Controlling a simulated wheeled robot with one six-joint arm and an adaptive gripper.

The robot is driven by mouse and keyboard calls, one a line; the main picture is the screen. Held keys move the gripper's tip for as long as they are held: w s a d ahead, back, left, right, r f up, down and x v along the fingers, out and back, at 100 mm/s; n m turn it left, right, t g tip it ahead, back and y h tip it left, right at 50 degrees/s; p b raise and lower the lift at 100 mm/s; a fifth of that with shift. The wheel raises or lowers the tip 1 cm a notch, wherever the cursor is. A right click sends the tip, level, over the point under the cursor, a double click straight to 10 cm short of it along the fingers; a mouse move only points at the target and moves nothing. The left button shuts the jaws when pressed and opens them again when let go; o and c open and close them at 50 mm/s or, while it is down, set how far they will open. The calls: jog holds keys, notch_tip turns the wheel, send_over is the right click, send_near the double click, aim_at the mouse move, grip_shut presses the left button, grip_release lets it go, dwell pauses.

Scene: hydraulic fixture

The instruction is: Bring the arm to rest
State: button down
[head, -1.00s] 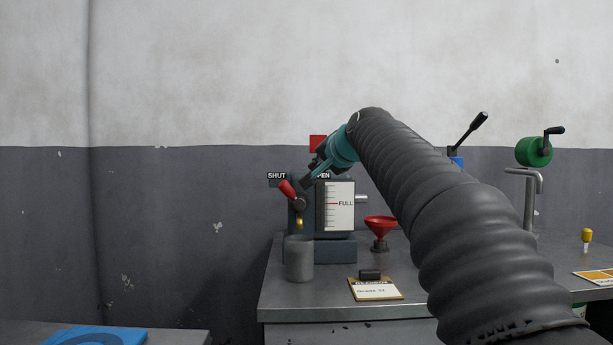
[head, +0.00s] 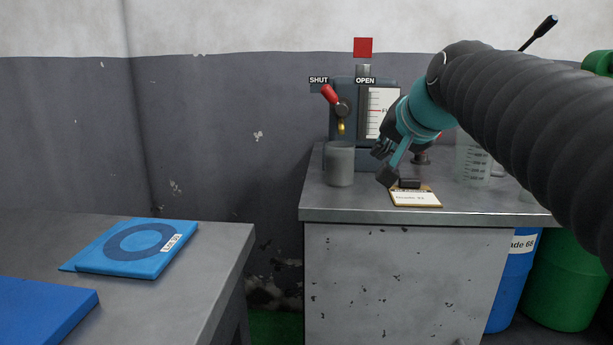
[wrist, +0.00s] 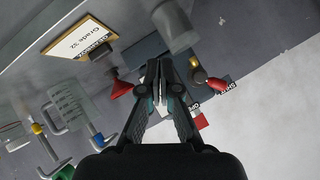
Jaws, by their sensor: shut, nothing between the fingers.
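My gripper (head: 386,165) is shut and empty. In the head view it hangs in the air at the end of my arm, in front of the hydraulic fixture (head: 342,92) and above the bench. In the wrist view the fingers (wrist: 161,75) meet at the tips, with nothing between them. The fixture carries a red-handled lever (head: 329,94) tilted toward the SHUT label (head: 319,80), away from the OPEN label (head: 365,80). My gripper and arm hide part of the level gauge (head: 380,108).
A grey cup (head: 340,165) stands under the brass spout. A Grade 32 clipboard (head: 416,198) lies at the bench front (head: 330,209). A clear measuring jug (head: 473,160) stands to the right, partly behind my arm. A second table with blue pads (head: 130,248) is at left.

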jog(key=s+d+f+n+g+h, duration=0.1)
jog(key=s+f+n+g, duration=0.1)
jog(key=s+f, duration=1)
jog(key=s+d+f+n+g+h, duration=0.1)
jog(key=s+f+n+g, duration=0.1)
jog(key=s+f, duration=1)
notch_tip(320, 180, down, 5)
jog(key=shift+r+n+g, duration=0.1)
jog(key=shift+n+g, duration=0.3)
jog(key=shift+g, duration=0.3)
jog(key=shift+d, duration=0.1)
